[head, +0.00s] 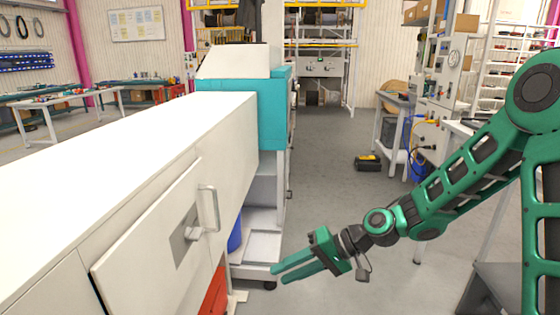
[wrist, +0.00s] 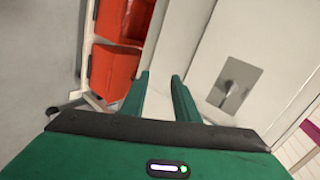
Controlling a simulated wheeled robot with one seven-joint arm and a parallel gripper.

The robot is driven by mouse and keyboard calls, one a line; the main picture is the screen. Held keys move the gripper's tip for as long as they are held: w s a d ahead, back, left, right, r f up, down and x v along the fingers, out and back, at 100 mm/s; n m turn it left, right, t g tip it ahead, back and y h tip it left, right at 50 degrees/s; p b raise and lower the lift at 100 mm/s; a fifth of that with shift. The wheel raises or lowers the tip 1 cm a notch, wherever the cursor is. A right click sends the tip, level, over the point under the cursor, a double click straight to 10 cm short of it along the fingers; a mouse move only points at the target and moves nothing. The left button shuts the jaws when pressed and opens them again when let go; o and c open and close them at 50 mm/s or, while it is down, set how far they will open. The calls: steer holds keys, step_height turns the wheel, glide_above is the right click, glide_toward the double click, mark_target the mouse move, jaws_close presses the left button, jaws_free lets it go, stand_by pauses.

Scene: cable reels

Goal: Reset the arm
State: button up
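My gripper (head: 277,274) is at the end of my green arm, which reaches in from the right of the head view. It is in front of the white machine cabinet, to the right of the door's handle. In the wrist view, my gripper (wrist: 160,86) has its two green fingers apart, with nothing between them. The cabinet door (head: 150,240) has a handle (head: 214,208) and a grey latch plate (head: 187,240). A grey plate (wrist: 234,85) also shows right of the fingers in the wrist view.
The long white cabinet top (head: 110,160) fills the left. Red bins (wrist: 118,70) sit low beside the cabinet. A teal machine housing (head: 270,110) stands farther back. A black and yellow case (head: 367,163) lies on the floor. The grey aisle (head: 330,190) is mostly open.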

steer(key=s+d+r+m+h, duration=0.1)
steer(key=s+d+h, duration=0.2)
steer(key=d, duration=0.6)
steer(key=s+d+h, duration=0.2)
steer(key=d+h, duration=0.1)
steer(key=d, duration=0.6)
steer(key=s+d+r+m+h, duration=0.1)
steer(key=s+d+h, duration=0.2)
steer(key=d, duration=0.6)
steer(key=s+d+r+m+h, duration=0.1)
steer(key=s+d+r+m, duration=0.1)
steer(key=s+d, duration=0.4)
steer(key=s+d+r+m+h, duration=0.1)
steer(key=s+d+r+m, duration=0.2)
steer(key=s+d, duration=0.3)
steer(key=s+r, duration=0.1)
steer(key=s, duration=0.4)
steer(key=shift+s+d+m, duration=0.25)
steer(key=shift+s+m, duration=0.05)
steer(key=shift+w+f+g, duration=0.25)
steer(key=shift+w+g, duration=0.05)
steer(key=shift+w, duration=0.35)
